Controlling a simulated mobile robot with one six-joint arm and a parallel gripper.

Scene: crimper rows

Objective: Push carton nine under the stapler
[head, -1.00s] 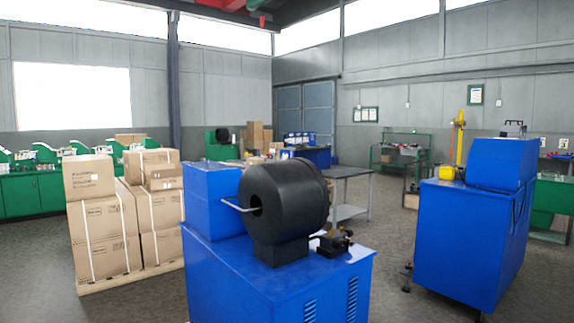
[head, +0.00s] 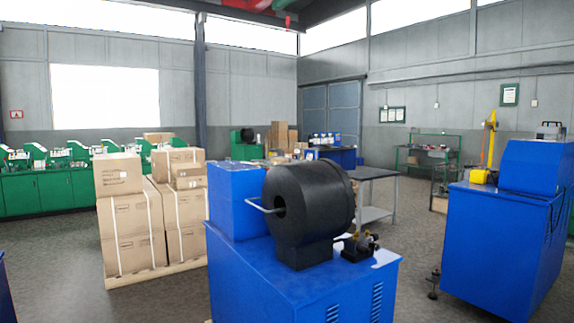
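Several brown cartons (head: 133,232) stand strapped and stacked on a pallet (head: 150,278) left of the middle in the head view. A smaller carton (head: 119,174) sits on top of the front stack. I cannot read any number on them, so I cannot tell which is carton nine. I cannot make out a stapler. My gripper does not show in this view.
A blue machine (head: 300,280) with a black drum (head: 312,210) stands close in front. Another blue machine (head: 500,240) stands at right. Green benches (head: 45,193) line the left wall. A grey table (head: 368,172) is behind. Floor is open at left (head: 50,270).

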